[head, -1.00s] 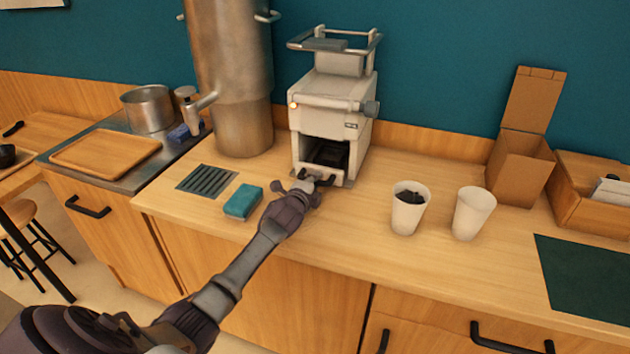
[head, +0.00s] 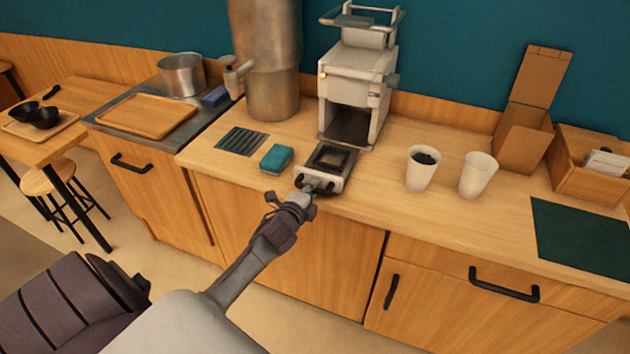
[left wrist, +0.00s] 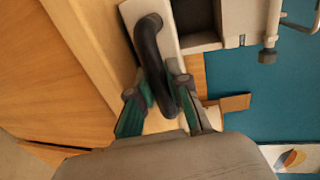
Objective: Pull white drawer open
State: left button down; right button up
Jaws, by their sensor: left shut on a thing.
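The white machine (head: 357,85) stands at the back of the counter with an open bay low in its front. Its white drawer (head: 332,162) is pulled well out of the bay toward the counter's front edge, and its dark inside shows from above. My left gripper (head: 306,187) is at the drawer's front, shut on the black handle. In the left wrist view the curved black drawer handle (left wrist: 152,55) runs down between the two fingers (left wrist: 165,95), and the white drawer front lies behind it. My right gripper is not in view.
A teal sponge (head: 277,158) and a drain grille (head: 243,141) lie left of the drawer. Two white cups stand to its right, the nearer one (head: 422,167) holding dark stuff. A tall metal urn (head: 270,60) stands left of the machine.

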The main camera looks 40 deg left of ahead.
pick_arm(q)
jog(key=shift+s, duration=0.2)
jog(key=c, duration=1.1)
grip_release()
jog(key=v, duration=1.2)
